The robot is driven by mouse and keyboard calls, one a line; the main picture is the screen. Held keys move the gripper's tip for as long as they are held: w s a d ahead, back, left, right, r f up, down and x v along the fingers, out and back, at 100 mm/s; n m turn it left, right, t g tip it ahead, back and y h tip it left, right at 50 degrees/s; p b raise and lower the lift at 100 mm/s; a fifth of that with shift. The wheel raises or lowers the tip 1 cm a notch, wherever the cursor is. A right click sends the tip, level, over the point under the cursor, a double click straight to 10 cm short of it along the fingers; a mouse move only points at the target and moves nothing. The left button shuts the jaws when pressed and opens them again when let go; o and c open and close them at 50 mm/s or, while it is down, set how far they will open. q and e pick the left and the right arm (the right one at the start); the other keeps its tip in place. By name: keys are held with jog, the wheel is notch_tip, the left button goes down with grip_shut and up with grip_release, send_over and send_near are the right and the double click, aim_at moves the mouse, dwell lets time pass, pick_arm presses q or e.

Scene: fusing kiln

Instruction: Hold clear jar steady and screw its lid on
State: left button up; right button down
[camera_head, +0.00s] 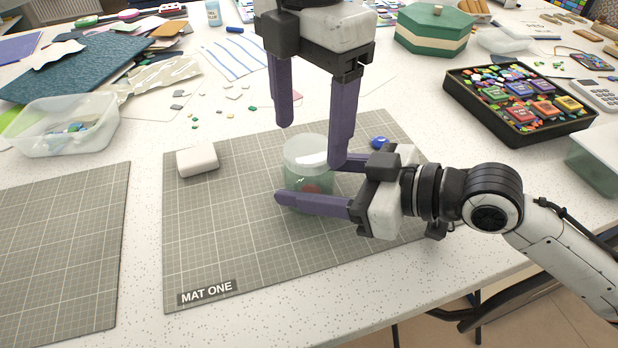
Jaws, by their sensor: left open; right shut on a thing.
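The clear jar (297,183) stands upright on the grey gridded mat (225,240) marked MAT ONE, with something reddish and greenish inside. A whitish translucent lid (305,150) sits level on top of the jar; I cannot tell how tightly it is seated. My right gripper (308,181) comes in from the right and is shut on the jar's body, one finger across its near side and the other partly hidden behind. My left gripper (311,144) points down from above, open, with its purple fingers on either side of the lid; I cannot see contact.
A white rounded block (197,160) lies left of the jar, and a small blue item (379,142) lies behind my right gripper. A black tray (520,105) of colourful pieces stands at right, a clear tub (62,126) at left. The mat's front left is clear.

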pick_arm(q)
jog(key=shift+f, duration=1.2)
jog(key=c, duration=1.1)
jog(key=shift+m, duration=1)
jog(key=o, duration=1.2)
jog(key=shift+o, duration=0.2)
jog(key=shift+r, duration=0.1)
notch_tip(320, 180, up, 12)
